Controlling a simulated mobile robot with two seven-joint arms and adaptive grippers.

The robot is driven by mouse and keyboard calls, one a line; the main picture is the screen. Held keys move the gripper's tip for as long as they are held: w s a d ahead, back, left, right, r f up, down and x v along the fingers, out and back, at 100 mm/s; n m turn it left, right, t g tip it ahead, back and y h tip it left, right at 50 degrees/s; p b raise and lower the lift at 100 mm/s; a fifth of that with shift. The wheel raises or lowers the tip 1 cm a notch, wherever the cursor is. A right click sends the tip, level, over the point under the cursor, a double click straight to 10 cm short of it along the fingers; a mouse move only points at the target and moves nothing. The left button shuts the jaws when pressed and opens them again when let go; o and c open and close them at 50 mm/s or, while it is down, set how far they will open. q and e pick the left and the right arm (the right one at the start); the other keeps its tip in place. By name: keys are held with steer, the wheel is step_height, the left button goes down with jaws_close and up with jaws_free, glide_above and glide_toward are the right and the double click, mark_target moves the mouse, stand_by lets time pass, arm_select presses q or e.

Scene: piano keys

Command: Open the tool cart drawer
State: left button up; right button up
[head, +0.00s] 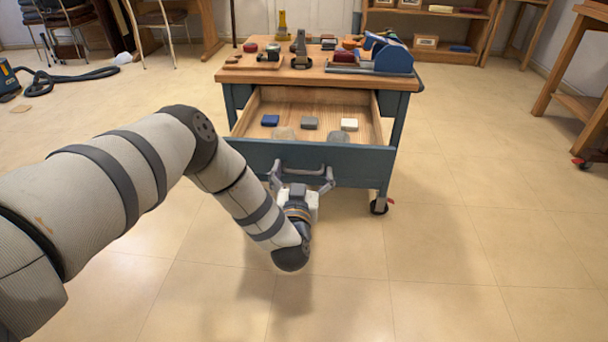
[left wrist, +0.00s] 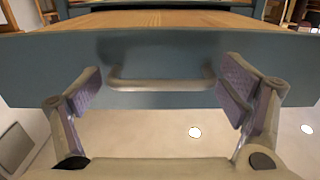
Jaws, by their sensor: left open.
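The tool cart (head: 378,84) has a blue-grey body and a wooden top. Its drawer (head: 232,159) is pulled out toward me, and its wooden inside shows. The drawer's blue front also fills much of the left wrist view (left wrist: 60,70). The metal bar handle (left wrist: 160,84) is in the middle of that front. My left gripper (head: 301,171) is at the drawer front, fingers spread wide. In the left wrist view its two fingers (left wrist: 162,92) stand to either side of the handle, with gaps between them and the handle's ends. My right gripper is not in view.
The drawer holds a blue block (head: 270,120), a grey block (head: 309,123), a white block (head: 349,124) and items partly hidden by its front. Tools and a blue machine (head: 393,58) lie on the cart top. A vacuum cleaner (head: 8,80) is far left. Floor (head: 470,250) right is clear.

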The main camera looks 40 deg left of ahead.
mark_target(305, 164)
arm_select(q)
steer(key=c, duration=1.4)
steer(key=shift+b+x, duration=0.5)
steer(key=shift+x, duration=1.3)
steer(key=shift+c, duration=0.2)
steer(key=o, duration=1.4)
steer(key=shift+o, duration=0.2)
